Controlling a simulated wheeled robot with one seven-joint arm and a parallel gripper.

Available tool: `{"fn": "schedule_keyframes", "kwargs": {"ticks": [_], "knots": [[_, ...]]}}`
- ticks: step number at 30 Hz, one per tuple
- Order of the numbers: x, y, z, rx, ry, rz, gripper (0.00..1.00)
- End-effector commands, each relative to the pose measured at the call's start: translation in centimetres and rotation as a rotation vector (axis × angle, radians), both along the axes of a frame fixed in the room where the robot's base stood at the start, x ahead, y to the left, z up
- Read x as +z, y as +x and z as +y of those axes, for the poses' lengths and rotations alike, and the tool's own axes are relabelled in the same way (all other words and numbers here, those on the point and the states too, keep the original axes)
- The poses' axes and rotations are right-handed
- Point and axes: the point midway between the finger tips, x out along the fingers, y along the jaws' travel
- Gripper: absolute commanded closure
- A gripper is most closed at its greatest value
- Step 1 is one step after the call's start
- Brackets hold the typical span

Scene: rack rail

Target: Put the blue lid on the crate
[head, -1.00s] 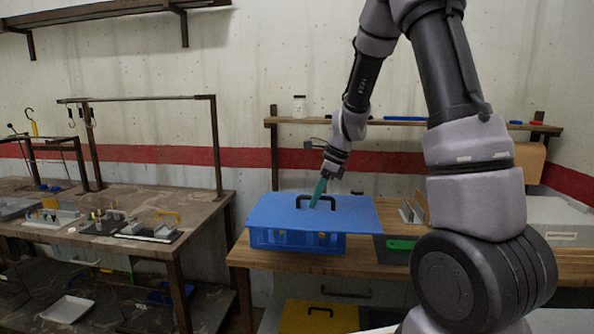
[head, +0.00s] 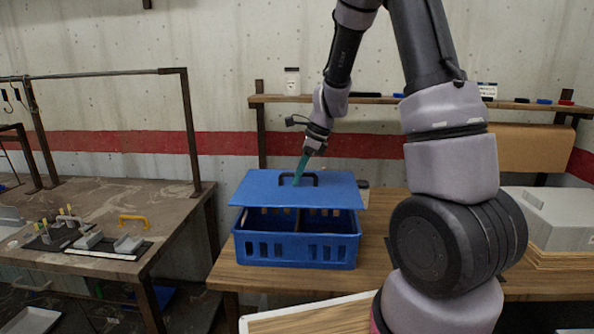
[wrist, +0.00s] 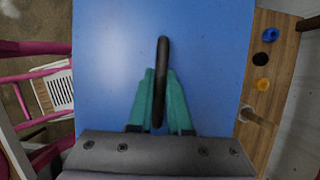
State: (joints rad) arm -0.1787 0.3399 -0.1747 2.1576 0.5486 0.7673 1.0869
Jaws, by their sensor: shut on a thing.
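The blue lid (head: 262,188) is a flat panel with a black handle on top. My gripper (head: 300,174) is shut on that handle, and in the wrist view the green fingers (wrist: 157,95) stand either side of the handle with the lid (wrist: 210,60) filling the middle. The blue crate (head: 296,250) stands on the wooden bench below, with slotted walls. The lid is over the crate's back part, raised and tilted, with its front edge above the crate's front opening. Part of the crate's inside shows. Whether the lid touches the back rim I cannot tell.
The wooden bench (head: 377,240) has free room right of the crate. A wall shelf (head: 370,99) with a white jar (head: 292,80) runs behind. A grey box (head: 550,216) stands at the right. A dark bench (head: 90,205) with a yellow handle stands at the left.

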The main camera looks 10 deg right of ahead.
Motion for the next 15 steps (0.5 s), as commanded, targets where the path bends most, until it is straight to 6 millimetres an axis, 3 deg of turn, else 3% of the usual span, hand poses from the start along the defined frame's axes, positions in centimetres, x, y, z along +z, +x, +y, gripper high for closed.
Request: {"fn": "schedule_keyframes", "kwargs": {"ticks": [15], "knots": [[-5.0, 0.0, 0.0, -0.001, -0.001, 0.002, 1.00]]}}
